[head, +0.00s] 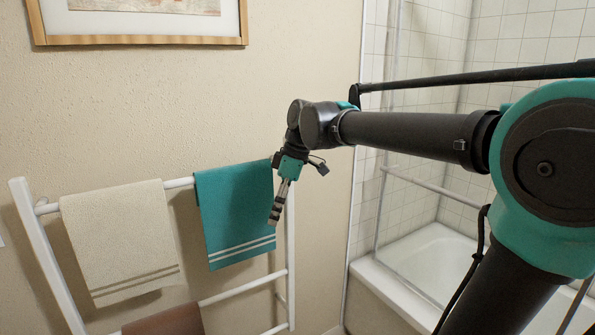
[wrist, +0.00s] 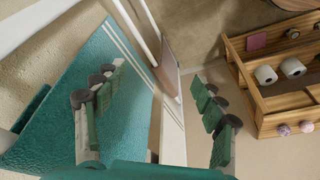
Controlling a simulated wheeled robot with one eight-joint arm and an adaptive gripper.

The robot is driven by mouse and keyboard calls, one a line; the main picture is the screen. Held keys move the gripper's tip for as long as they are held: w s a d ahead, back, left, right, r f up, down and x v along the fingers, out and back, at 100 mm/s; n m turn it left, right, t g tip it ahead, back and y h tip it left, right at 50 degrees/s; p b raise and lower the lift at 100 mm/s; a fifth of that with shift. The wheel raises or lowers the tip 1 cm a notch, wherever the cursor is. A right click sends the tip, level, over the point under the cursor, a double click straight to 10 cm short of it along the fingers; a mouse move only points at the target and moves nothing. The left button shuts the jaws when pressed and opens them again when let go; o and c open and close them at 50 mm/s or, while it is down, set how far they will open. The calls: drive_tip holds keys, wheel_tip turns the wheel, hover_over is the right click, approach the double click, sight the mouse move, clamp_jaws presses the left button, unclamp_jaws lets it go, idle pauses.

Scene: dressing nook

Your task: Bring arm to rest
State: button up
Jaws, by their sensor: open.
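My gripper (head: 277,214) hangs fingers down at the right edge of the teal towel (head: 233,205), beside the white towel rack (head: 178,183). In the wrist view my gripper (wrist: 158,88) is open, its two fingers wide apart with nothing held between them. The teal towel (wrist: 62,115) fills the left of that view, behind the left finger. I cannot tell whether that finger touches the cloth. My arm reaches in from the right of the head view, stretched out toward the rack.
A cream towel (head: 118,235) and a brown towel (head: 165,322) hang on the rack. A bathtub (head: 415,270) stands at the right, behind my arm. A framed picture (head: 140,40) is on the wall. The wrist view shows a wooden shelf unit (wrist: 285,105) with paper rolls (wrist: 291,67).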

drive_tip(key=s+d+f+m+t+h, duration=0.1)
drive_tip(key=s+d+f+m, duration=0.2)
drive_tip(key=d+f+m, duration=0.2)
drive_tip(key=s+d+f+m+t+h, duration=0.1)
drive_tip(key=s+d+f+m, duration=0.3)
drive_tip(key=d+f, duration=0.7)
drive_tip(key=s+d+f+m+t+h, duration=0.1)
drive_tip(key=s+d+f+m+t, duration=0.1)
drive_tip(key=d+f+m, duration=0.5)
wheel_tip(320, 180, down, 3)
drive_tip(key=shift+s+d+f+m, duration=0.2)
drive_tip(key=shift+s+d+m, duration=0.2)
drive_tip(key=shift+s+d, duration=0.35)
drive_tip(key=shift+s+a, duration=0.1)
drive_tip(key=shift+a, duration=0.1)
